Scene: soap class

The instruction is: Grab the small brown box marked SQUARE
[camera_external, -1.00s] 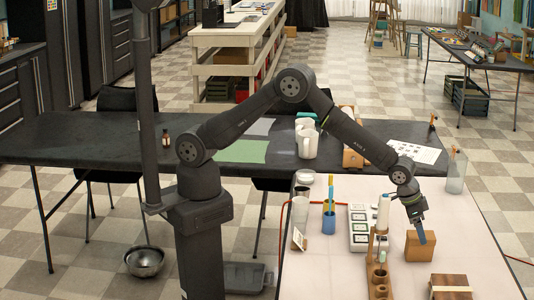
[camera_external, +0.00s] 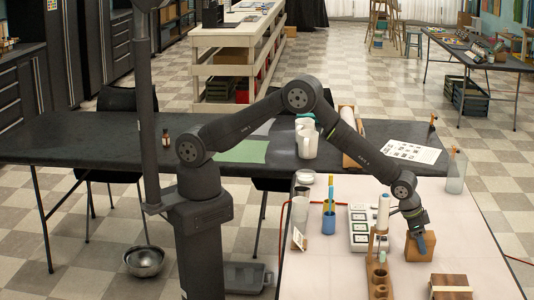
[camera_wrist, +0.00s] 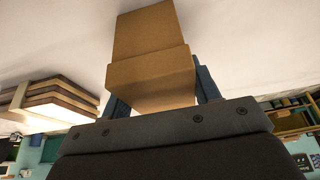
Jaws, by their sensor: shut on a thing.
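A small brown box (camera_external: 413,253) stands on the white tabletop, right of the wooden tube rack. My gripper (camera_external: 422,244) is down at the box, shut on it, with a blue finger in front of its face. In the wrist view the box (camera_wrist: 150,70) sits between the two blue fingers of my gripper (camera_wrist: 158,97). The lower part of the box is hidden behind the gripper body in that view. I cannot read any SQUARE marking on it. The box appears to rest on the table.
A wooden rack (camera_external: 378,275) with a white tube stands close left. A striped wooden block (camera_external: 450,287) lies in front right; it also shows in the wrist view (camera_wrist: 60,98).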

